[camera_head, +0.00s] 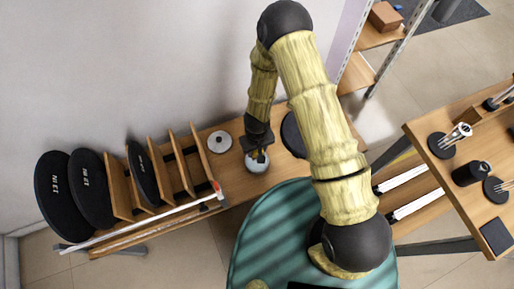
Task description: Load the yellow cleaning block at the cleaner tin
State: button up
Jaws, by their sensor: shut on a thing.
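My gripper (259,155) points down at the wooden bench by the wall. It is shut on the small yellow cleaning block (261,158), of which only a little shows between the dark fingers. The block is over or in the round, pale cleaner tin (256,168); I cannot tell whether it touches the inside. The gripper hides the tin's far part.
A round grey-white disc (219,142) with a dark knob lies left of the tin. A wooden rack (180,165) with black discs stands further left, with a white rod (140,217) along its front. A dark disc (292,134) lies right, partly behind my arm.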

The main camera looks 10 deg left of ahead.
jog(key=shift+f, duration=0.1)
notch_tip(320, 180, down, 6)
jog(key=b, duration=0.6)
jog(key=shift+f, duration=0.15)
dwell(1.2)
jog(key=shift+d+f, duration=0.1)
jog(key=shift+f, duration=0.15)
dwell(1.8)
jog(key=shift+r, duration=0.15)
notch_tip(320, 180, up, 7)
jog(key=p, duration=0.7)
dwell(0.9)
